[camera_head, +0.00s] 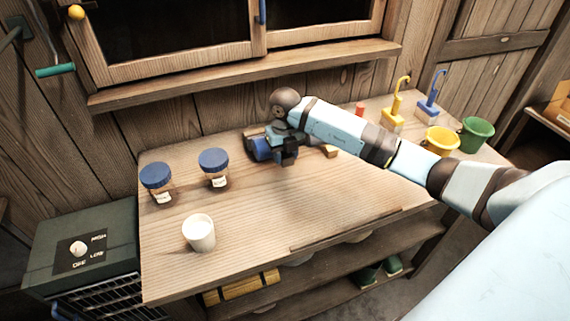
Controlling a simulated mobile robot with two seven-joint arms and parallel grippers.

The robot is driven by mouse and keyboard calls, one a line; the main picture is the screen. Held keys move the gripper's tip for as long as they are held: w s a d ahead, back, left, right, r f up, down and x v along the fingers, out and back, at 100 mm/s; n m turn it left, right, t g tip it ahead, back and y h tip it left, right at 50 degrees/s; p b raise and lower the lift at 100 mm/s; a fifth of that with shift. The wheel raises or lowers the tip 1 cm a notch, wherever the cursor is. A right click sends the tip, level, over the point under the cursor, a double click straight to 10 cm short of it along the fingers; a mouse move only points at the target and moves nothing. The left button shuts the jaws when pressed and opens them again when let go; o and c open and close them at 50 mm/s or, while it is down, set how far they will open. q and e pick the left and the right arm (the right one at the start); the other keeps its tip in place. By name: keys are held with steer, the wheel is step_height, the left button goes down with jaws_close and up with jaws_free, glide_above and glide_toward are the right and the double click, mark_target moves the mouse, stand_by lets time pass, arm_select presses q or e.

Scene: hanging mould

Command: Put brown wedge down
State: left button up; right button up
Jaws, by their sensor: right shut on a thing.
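My right gripper (288,160) reaches in from the right and points down over the back middle of the wooden workbench (340,212). It is shut on a small piece, taken to be the brown wedge, which the dark fingers and wrist hide almost fully. I cannot tell whether that piece touches the bench top. A small tan wooden block (329,151) lies on the bench just right of the gripper, partly behind my arm. My left gripper is out of view.
A blue cylindrical object (261,149) is close beside the gripper. Two blue-lidded jars (214,168) and a white cup (199,233) stand on the left. Yellow (442,141) and green (477,134) buckets stand on the right. The front middle of the bench is clear.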

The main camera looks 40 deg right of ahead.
mark_target(285, 172)
step_height(285, 172, down, 5)
steer(key=shift+r, duration=0.2)
steer(key=shift+f, duration=0.2)
steer(key=o, duration=0.9)
